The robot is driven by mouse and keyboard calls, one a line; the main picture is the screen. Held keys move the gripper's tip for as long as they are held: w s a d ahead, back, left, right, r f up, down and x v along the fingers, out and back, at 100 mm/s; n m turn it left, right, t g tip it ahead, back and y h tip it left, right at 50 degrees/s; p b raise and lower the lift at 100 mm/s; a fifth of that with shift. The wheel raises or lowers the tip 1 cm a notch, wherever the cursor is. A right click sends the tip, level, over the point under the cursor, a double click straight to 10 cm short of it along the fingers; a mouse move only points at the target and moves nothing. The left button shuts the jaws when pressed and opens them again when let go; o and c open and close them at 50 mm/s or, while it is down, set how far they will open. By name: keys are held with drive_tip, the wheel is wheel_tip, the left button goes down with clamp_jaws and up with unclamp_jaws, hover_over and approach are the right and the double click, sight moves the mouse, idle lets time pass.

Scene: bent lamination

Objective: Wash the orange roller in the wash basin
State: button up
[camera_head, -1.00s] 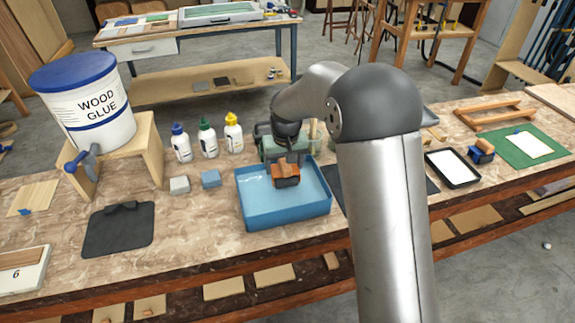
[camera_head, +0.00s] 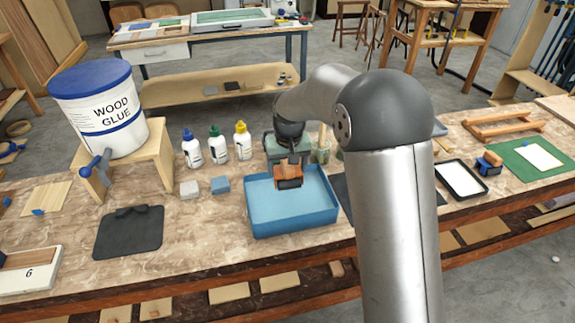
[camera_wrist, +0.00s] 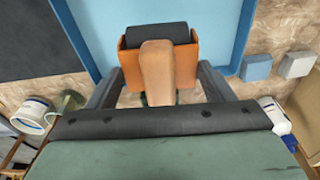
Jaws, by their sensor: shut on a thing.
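The orange roller (camera_head: 289,177) has an orange frame, a dark roller and a wooden handle. My gripper (camera_wrist: 158,86) is shut on it; in the wrist view its two dark fingers flank the wooden handle. The roller (camera_wrist: 185,62) is at the back part of the blue wash basin (camera_head: 296,230) in the head view. Whether it touches the water or hangs above it I cannot tell. The basin (camera_wrist: 218,22) also fills the top of the wrist view. My arm covers the area to the right of the basin in the head view.
Two small blocks, grey (camera_head: 190,189) and blue (camera_head: 220,185), lie left of the basin. Several glue bottles (camera_head: 217,145) stand behind it. A dark mat (camera_head: 128,232) and the wood glue bucket (camera_head: 103,110) are at left. A black tray (camera_head: 461,179) is at right.

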idle(0.5)
drive_tip(key=shift+r+p, duration=1.6)
drive_tip(key=shift+r, duration=0.95)
